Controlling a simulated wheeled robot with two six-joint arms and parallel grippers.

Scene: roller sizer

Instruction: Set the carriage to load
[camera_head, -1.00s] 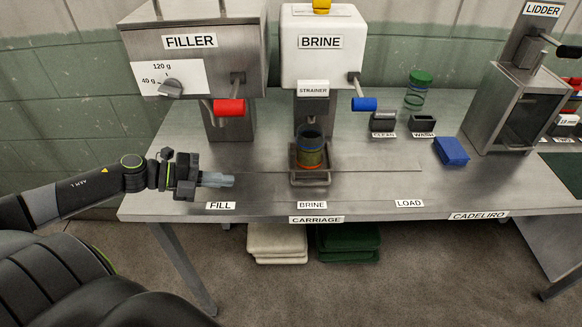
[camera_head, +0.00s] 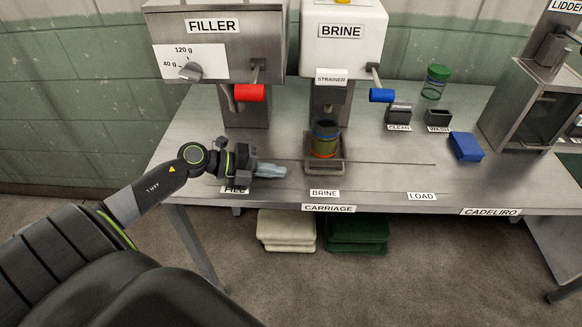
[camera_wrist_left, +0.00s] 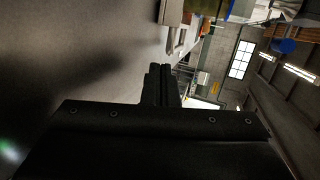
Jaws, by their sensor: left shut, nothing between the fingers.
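The carriage (camera_head: 338,172) is a small metal tray on the bench, standing behind the BRINE label (camera_head: 325,193) and under the brine machine's strainer. The LOAD label (camera_head: 421,196) is to the right and the FILL label (camera_head: 236,190) to the left, partly covered by my arm. My left gripper (camera_head: 278,171) is shut and empty, just left of the carriage with a small gap visible. Its dark fingers show in the left wrist view (camera_wrist_left: 161,85). My right gripper is not in view.
A thin slot line (camera_head: 395,164) runs along the bench towards LOAD, with clear surface there. A red handle (camera_head: 249,92) and a blue handle (camera_head: 382,95) hang above. Farther right are a blue block (camera_head: 466,147) and the lidder (camera_head: 527,110). A green-lidded jar (camera_head: 435,82) stands behind.

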